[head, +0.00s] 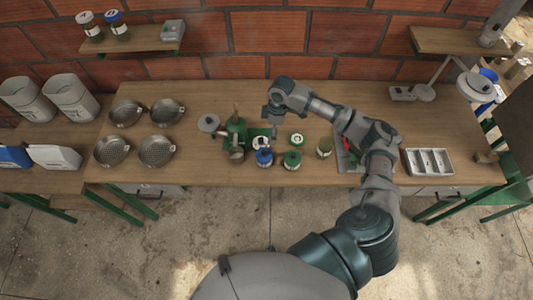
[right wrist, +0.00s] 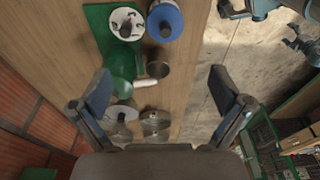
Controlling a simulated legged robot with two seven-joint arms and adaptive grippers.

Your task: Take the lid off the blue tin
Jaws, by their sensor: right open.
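The blue tin (head: 264,158) stands near the front middle of the workbench. The tin also shows at the top of the right wrist view (right wrist: 178,20). My right gripper (right wrist: 157,92) is open, with nothing between its fingers; in the head view the wrist and gripper (head: 272,118) hang behind the tin, apart from it. My left gripper is in neither view.
A green machine (head: 236,136) stands just left of the tin. A green-rimmed tin (head: 291,161) and a white-topped tin (head: 297,139) stand to its right. Several metal sieves (head: 157,151) lie further left.

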